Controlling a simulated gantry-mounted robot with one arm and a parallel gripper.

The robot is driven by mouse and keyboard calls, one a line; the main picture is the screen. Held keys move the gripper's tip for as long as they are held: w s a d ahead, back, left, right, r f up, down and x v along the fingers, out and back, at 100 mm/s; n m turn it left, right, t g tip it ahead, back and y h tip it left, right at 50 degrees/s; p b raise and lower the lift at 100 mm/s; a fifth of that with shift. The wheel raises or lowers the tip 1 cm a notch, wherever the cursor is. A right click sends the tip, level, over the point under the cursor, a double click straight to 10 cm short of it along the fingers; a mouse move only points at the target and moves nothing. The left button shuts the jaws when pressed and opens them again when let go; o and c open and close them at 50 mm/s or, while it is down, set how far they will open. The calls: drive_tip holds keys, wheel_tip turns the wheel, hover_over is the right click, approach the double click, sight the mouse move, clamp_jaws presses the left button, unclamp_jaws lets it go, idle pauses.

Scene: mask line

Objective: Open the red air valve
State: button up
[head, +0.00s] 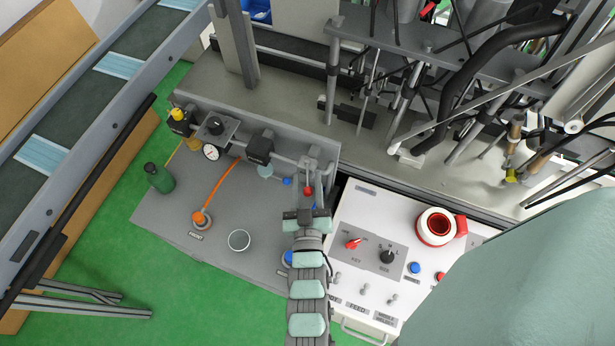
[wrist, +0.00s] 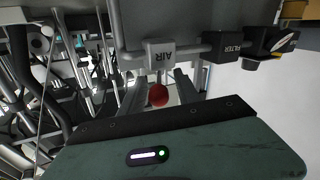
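The red air valve shows as a round red knob (head: 307,191) below a grey block on the pipe line, at the right end of the grey panel. In the wrist view the red knob (wrist: 158,95) sits under a block marked AIR (wrist: 160,54). My gripper (head: 307,208) is just in front of the knob in the head view. In the wrist view my gripper (wrist: 160,86) is open, with one finger on each side of the knob. Small gaps seem to show beside the knob; contact cannot be told. The valve's lever behind the knob is mostly hidden.
A filter block (wrist: 221,47) and a gauge (head: 210,152) sit along the same pipe. A white control box (head: 345,215) with knobs and buttons stands to the right.

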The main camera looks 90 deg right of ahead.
drive_tip(key=a+p, duration=0.2)
drive_tip(key=a, duration=0.9)
drive_tip(key=shift+s, duration=0.25)
drive_tip(key=shift+d, duration=0.1)
